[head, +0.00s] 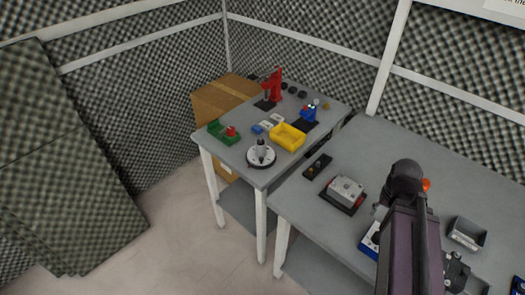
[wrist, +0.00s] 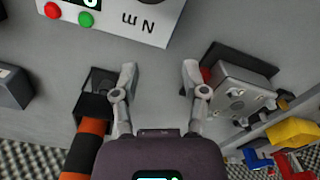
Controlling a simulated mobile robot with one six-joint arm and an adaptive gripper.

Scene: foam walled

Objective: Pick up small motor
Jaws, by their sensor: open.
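I cannot pick out the small motor with certainty. A small grey upright cylinder (head: 261,146) on a round pale base stands at the front of the left table, but I cannot tell whether it is a motor. My gripper (wrist: 158,78) is open in the wrist view, with bare grey tabletop between its fingers and nothing held. It is over the right table, to the left of a silver block (wrist: 242,92) on a dark base in that view. The block also shows in the head view (head: 346,189). My own arm hides part of the right table.
The left table holds a yellow bin (head: 288,138), a green tray (head: 218,132), a red press (head: 274,86) and a blue device (head: 309,113). A grey box (head: 467,234) is on the right table.

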